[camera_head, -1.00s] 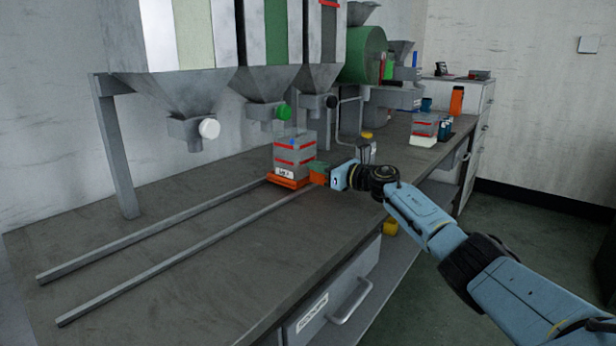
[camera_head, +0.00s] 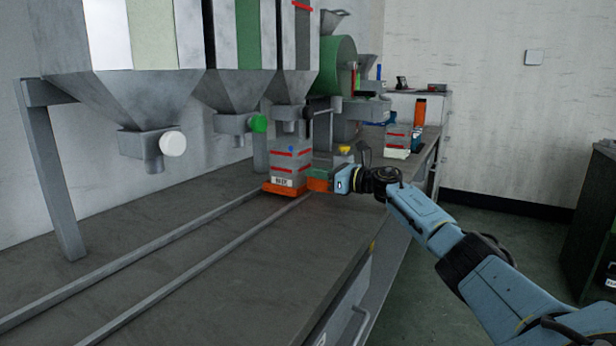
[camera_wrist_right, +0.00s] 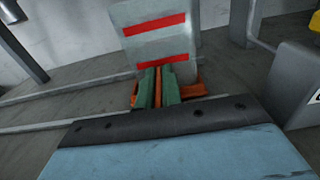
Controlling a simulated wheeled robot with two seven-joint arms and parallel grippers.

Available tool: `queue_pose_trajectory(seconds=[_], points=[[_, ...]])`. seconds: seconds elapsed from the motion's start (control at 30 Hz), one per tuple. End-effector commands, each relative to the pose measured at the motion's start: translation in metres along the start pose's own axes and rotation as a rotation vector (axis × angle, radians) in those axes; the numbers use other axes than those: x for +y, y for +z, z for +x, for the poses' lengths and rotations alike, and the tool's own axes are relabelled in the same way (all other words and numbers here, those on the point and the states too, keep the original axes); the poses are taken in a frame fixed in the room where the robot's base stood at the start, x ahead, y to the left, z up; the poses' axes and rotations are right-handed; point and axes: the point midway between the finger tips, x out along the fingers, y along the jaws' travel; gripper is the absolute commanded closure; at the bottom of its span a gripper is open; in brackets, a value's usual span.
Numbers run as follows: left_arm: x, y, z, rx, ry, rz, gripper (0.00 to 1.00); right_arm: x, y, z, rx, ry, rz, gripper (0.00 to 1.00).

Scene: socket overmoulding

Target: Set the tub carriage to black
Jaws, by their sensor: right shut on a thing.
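The tub carriage (camera_head: 285,189) is an orange base on two rails. It carries a grey tub (camera_head: 291,160) with red bands and a white label. In the right wrist view the banded tub (camera_wrist_right: 158,40) stands just beyond my fingers. My right gripper (camera_head: 319,179) reaches in from the right. Its green fingers (camera_wrist_right: 158,88) are shut on the carriage's orange handle, an upright strip between them. The tub stands near the hopper with the black knob (camera_head: 308,113), to the right of the green knob (camera_head: 259,124). Exact alignment under the spout is hard to tell.
A hopper with a white knob (camera_head: 172,143) is at the left. The rails (camera_head: 150,245) run clear toward the front left. A second banded tub (camera_head: 397,138) and an orange bottle (camera_head: 420,110) stand at the far end of the bench.

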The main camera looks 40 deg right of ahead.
Motion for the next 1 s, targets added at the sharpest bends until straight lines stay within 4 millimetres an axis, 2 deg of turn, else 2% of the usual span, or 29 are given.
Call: queue_pose_trajectory(seconds=[0.37, 0.4, 0.57, 0.87, 1.0], points=[[0.0001, -0.0016, -0.0002, 0.013, 0.000, 0.000, 0.71, -0.0040, 0.0031, -0.0033, -0.004, -0.008, -0.002, 1.00], [0.0001, -0.0016, -0.0002, 0.012, 0.000, 0.000, 0.71, -0.0042, 0.0033, -0.0035, -0.004, -0.009, -0.003, 0.91], [0.0000, -0.0014, -0.0002, 0.012, 0.000, 0.000, 0.71, -0.0039, 0.0028, -0.0034, -0.003, -0.007, -0.003, 0.71], [-0.0001, -0.0012, -0.0002, 0.010, -0.001, 0.000, 0.71, -0.0029, 0.0017, -0.0037, -0.001, -0.005, -0.002, 0.71], [-0.0002, 0.0005, 0.0013, -0.006, -0.001, 0.000, 0.71, -0.0035, 0.0010, -0.0110, 0.001, -0.006, -0.003, 0.71]])
